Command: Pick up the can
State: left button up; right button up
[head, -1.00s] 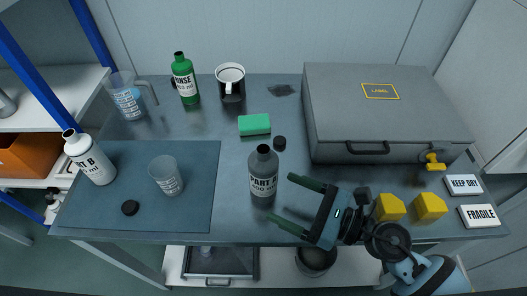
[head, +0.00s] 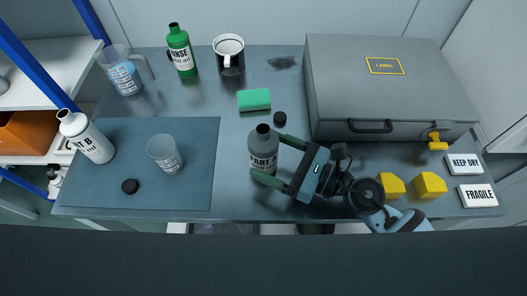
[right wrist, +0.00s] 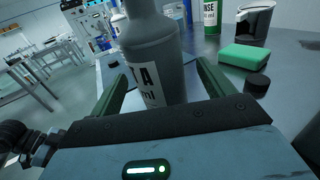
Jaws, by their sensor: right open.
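No can shows in either view. My right gripper (head: 268,155) is open, with its green fingers on either side of a grey bottle (head: 263,143) with a white label marked PART A. The bottle stands upright on the bench. In the right wrist view the bottle (right wrist: 155,55) rises between the two fingers (right wrist: 162,88), with a visible gap on the right side. Whether a finger touches it on the left I cannot tell. My left gripper is not in view.
A green sponge (head: 254,100) and a black cap (head: 280,119) lie behind the bottle. A grey case (head: 400,100) stands to the right, with yellow blocks (head: 430,185) in front. A clear beaker (head: 165,155) and a white bottle (head: 90,138) stand to the left.

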aim_at(255, 133)
jog(key=x, duration=0.4)
jog(key=shift+a+p, duration=0.2)
jog(key=shift+p, duration=0.15)
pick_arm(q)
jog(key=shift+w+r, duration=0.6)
pick_arm(e)
jog(key=c, duration=1.2)
jog(key=shift+c, duration=0.9)
jog(key=shift+r, duration=0.25)
notch_tip(255, 133, up, 9)
jog(key=p, duration=0.4)
jog(key=shift+f, duration=0.25)
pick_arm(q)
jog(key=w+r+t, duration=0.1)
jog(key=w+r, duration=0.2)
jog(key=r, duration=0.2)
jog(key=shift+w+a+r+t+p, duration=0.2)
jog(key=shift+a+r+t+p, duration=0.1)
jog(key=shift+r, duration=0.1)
pick_arm(e)
jog(key=shift+r, duration=0.6)
